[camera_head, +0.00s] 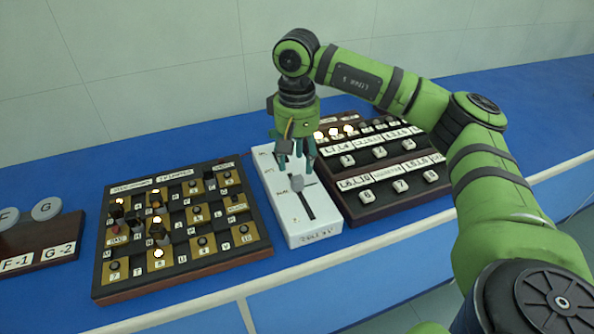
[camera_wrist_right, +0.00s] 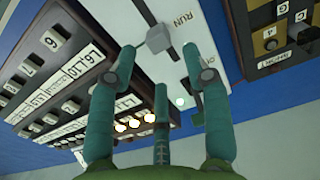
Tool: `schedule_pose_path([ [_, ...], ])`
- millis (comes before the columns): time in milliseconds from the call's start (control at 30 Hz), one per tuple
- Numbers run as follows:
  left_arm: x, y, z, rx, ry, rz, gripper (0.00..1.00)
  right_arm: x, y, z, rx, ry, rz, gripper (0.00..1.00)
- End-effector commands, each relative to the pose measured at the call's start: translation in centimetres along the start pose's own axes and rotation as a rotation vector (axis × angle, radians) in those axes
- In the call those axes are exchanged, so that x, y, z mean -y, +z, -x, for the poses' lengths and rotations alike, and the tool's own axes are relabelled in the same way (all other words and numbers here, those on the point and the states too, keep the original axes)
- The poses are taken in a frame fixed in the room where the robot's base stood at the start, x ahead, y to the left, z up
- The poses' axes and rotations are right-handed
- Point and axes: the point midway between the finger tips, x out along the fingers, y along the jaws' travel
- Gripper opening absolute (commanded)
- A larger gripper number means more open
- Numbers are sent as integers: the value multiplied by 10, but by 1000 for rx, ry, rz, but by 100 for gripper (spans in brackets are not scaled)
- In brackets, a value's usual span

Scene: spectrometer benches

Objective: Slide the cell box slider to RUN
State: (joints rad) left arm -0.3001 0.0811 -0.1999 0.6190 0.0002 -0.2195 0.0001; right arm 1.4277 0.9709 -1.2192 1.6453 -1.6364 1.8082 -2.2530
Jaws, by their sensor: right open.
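My right gripper (camera_head: 297,163) is open and points down over the far half of the box. In the right wrist view its fingertips (camera_wrist_right: 159,50) are spread on either side of the knob's picture; contact cannot be told. My left gripper is not in view.
A dark board with gold squares and small pegs (camera_head: 180,230) stands close left of the box. A rack with grey discs (camera_head: 38,240) lies far left. Blue bench shows at the back left.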

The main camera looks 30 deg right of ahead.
Motion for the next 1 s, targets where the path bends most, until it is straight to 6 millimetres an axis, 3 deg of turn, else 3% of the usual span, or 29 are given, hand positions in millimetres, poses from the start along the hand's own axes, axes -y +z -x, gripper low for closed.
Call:
schedule_pose_path([
  [100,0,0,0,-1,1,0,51,1,-1,27,-2,-2,1,49],
  [333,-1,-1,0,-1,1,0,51,1,0,59,0,-1,1,49],
  [1000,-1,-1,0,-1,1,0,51,0,0,66,2,0,1,49],
])
